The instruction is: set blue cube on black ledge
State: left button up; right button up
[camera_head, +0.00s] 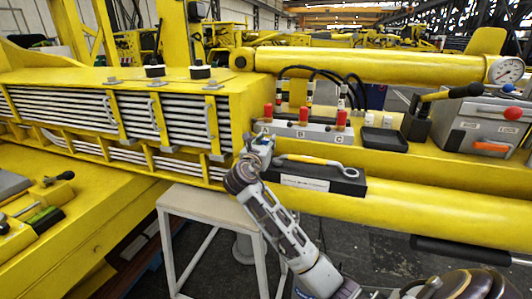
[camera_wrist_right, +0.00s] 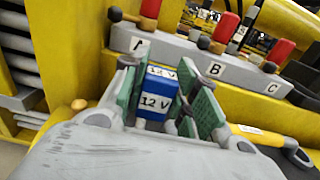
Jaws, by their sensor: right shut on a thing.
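A blue cube (camera_wrist_right: 155,92) with white "12 V" labels sits between the green-lined fingers of my right gripper (camera_wrist_right: 160,76), which is shut on it. In the head view my right gripper (camera_head: 260,144) is at the near side of the yellow boom, by the left end of a black ledge (camera_head: 345,186). Most of the cube is hidden by the gripper in the head view. A yellow-handled tool (camera_head: 315,160) lies along the ledge; its handle also shows in the right wrist view (camera_wrist_right: 262,136). My left gripper is not in view.
A grey valve block (camera_head: 315,133) with red-topped levers marked A, B and C stands just behind the gripper. A small black tray (camera_head: 385,138) and a grey box (camera_head: 480,125) are to the right. A pale stool (camera_head: 205,203) stands below.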

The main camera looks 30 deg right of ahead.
jog(key=shift+f, duration=1.9)
jog(key=shift+f, duration=0.1)
jog(key=o, duration=0.7)
jog(key=b+v, duration=0.1)
jog(key=v, duration=1.1)
jog(key=shift+b, duration=0.3)
jog(key=shift+w, duration=0.1)
